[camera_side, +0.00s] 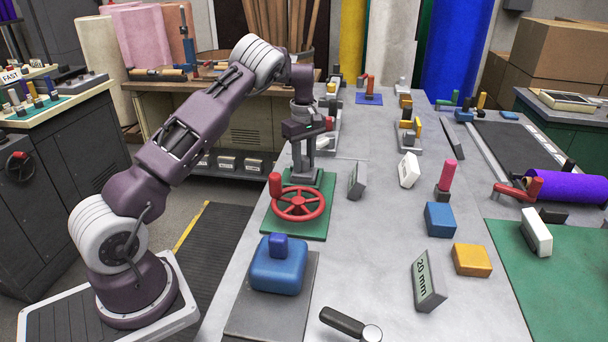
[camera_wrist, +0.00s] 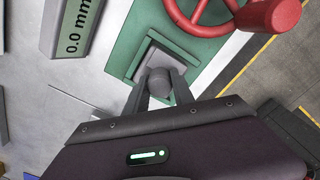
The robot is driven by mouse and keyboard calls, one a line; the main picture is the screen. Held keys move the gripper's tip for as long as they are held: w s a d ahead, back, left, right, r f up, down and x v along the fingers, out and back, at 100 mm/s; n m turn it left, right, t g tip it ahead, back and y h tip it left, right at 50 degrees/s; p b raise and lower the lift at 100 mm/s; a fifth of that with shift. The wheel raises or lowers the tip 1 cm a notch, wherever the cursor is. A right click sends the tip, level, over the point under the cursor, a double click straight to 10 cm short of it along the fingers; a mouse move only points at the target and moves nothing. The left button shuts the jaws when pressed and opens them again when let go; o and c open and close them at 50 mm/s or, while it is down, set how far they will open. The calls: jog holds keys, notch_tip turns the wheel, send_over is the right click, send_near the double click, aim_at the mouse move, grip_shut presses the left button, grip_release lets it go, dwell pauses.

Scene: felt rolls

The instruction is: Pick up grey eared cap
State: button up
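A grey piece with a rounded knob (camera_wrist: 158,82) on a square block (camera_wrist: 152,62), which looks like the grey eared cap, stands on a green plate (camera_wrist: 125,58). Its ears cannot be made out. In the side view it shows only as a grey shape (camera_side: 306,179) under my gripper (camera_side: 304,166), behind the red handwheel (camera_side: 300,204). In the wrist view my gripper's two fingers (camera_wrist: 160,90) stand on either side of the knob. Whether they press on it or leave a small gap cannot be seen.
The handwheel with its upright handle (camera_side: 275,184) is close in front. A grey block (camera_side: 357,180) stands to the right, and a white block (camera_side: 408,170) beyond it. A blue knobbed block (camera_side: 279,268) is nearer the front. Bare table lies between these.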

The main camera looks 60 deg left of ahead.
aim_at(304, 158)
grip_shut()
notch_tip(304, 158, up, 10)
jog(key=shift+r, duration=0.1)
dwell(0.5)
jog(key=w+d+f, duration=0.2)
jog(key=d, duration=0.9)
jog(key=w+d+f, duration=0.2)
jog(key=d, duration=0.9)
jog(key=shift+w+d+f, duration=0.15)
jog(key=shift+d, duration=0.2)
